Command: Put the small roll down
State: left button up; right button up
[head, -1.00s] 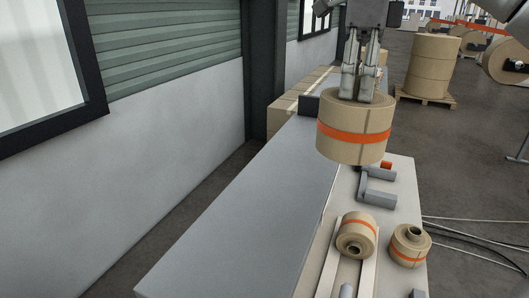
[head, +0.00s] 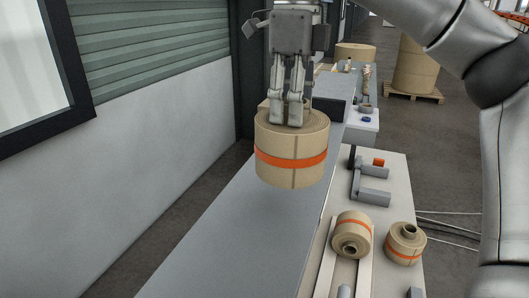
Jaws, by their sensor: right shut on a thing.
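The small roll (head: 290,165) is a tan kraft roll with an orange band around its side. My right gripper (head: 287,122) reaches down from above with its fingers at the roll's top centre and is shut on it. The roll hangs upright over the grey bench top (head: 235,235); I cannot tell exactly how high it is above the surface. My left gripper is not in view.
Two smaller tan rolls with orange bands, one on rails (head: 351,235) and one beside it (head: 405,243), are at the lower right. A grey bracket (head: 371,197) stands on the pale table behind them. A wall runs along the left. The near grey bench top is clear.

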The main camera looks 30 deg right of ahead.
aim_at(265, 148)
jog(key=a+f, duration=0.1)
jog(key=f, duration=0.1)
jog(key=a+f, duration=0.2)
jog(key=shift+w, duration=0.1)
jog(key=shift+w+a+f, duration=0.15)
jog(key=shift+a+f, duration=0.25)
jog(key=shift+a, duration=0.1)
jog(key=shift+a+f, duration=0.4)
jog(key=shift+f, duration=0.95)
jog(key=shift+w+d+f, duration=0.1)
jog(key=shift+d+f, duration=0.05)
jog(key=shift+f, duration=0.45)
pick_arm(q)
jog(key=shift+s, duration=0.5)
